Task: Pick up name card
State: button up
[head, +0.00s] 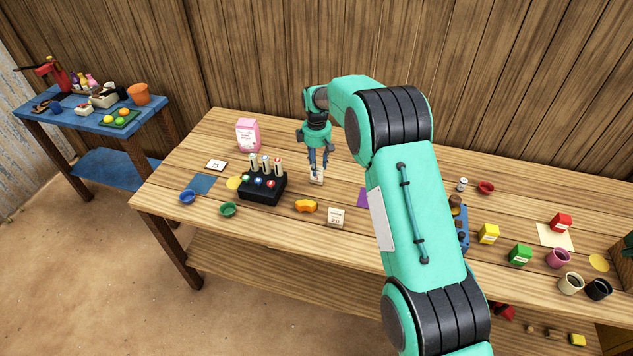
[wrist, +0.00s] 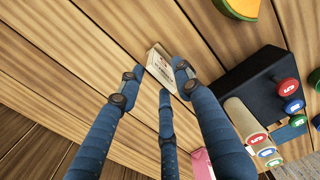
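A small white card (head: 317,180) with dark marks, which looks like the name card, is on the wooden table beneath my gripper (head: 318,166). In the wrist view the card (wrist: 158,58) shows just beyond the fingertips, with part of it near or behind them. My gripper (wrist: 160,80) points down with its three blue fingers spread apart and nothing held between them. I cannot tell whether the fingertips touch the card.
A black rack (head: 262,190) with several pegs stands left of the card. An orange wedge (head: 306,206) and a small white block marked 20 (head: 336,217) lie nearer the front edge. A pink box (head: 248,135) stands behind left. A flat white card (head: 216,165) lies farther left.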

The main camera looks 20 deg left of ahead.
jog(key=shift+f, duration=0.9)
grip_shut()
